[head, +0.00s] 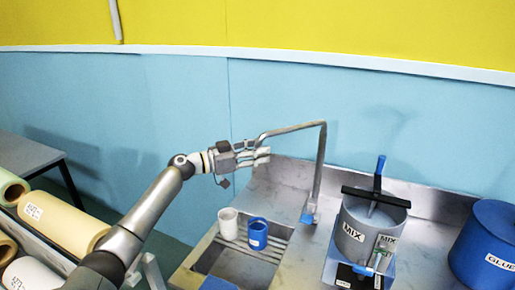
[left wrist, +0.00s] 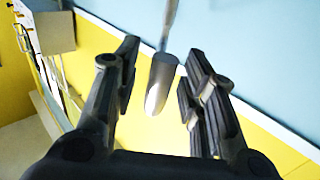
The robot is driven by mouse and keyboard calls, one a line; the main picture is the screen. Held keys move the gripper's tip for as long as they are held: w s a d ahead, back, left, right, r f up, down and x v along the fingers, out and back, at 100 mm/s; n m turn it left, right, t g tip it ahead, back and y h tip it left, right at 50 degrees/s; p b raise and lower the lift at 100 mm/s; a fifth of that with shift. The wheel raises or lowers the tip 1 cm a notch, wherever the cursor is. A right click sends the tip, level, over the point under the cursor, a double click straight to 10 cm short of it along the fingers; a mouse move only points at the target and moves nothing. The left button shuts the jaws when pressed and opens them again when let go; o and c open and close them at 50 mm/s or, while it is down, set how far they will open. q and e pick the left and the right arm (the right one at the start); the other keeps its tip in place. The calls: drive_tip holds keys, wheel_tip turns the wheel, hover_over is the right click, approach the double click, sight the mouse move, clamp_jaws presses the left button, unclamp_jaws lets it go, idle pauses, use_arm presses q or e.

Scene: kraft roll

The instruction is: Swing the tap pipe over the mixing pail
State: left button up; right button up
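The tap pipe (head: 319,165) is a grey metal tube rising from the steel worktop. Its upper arm reaches left and bends down at the free end, away from the mixing pail. The grey mixing pail (head: 352,245), labelled MIX, stands to the right of the pipe's base. My left gripper (head: 265,156) is at the pipe's free end. In the left wrist view, the pipe's end (left wrist: 161,84) lies between the open fingers of my left gripper (left wrist: 158,90), with gaps on both sides. My right gripper is not in view.
A white cup (head: 228,225) and a blue cup (head: 257,234) stand on the slatted sink rack below my left gripper. A black bar (head: 376,196) and blue-handled stirrer (head: 379,172) top the pail. A blue GLUE drum (head: 487,245) is at right; paper rolls (head: 62,222) lie left.

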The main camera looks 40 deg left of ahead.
use_arm(q)
clamp_jaws()
idle(0.3)
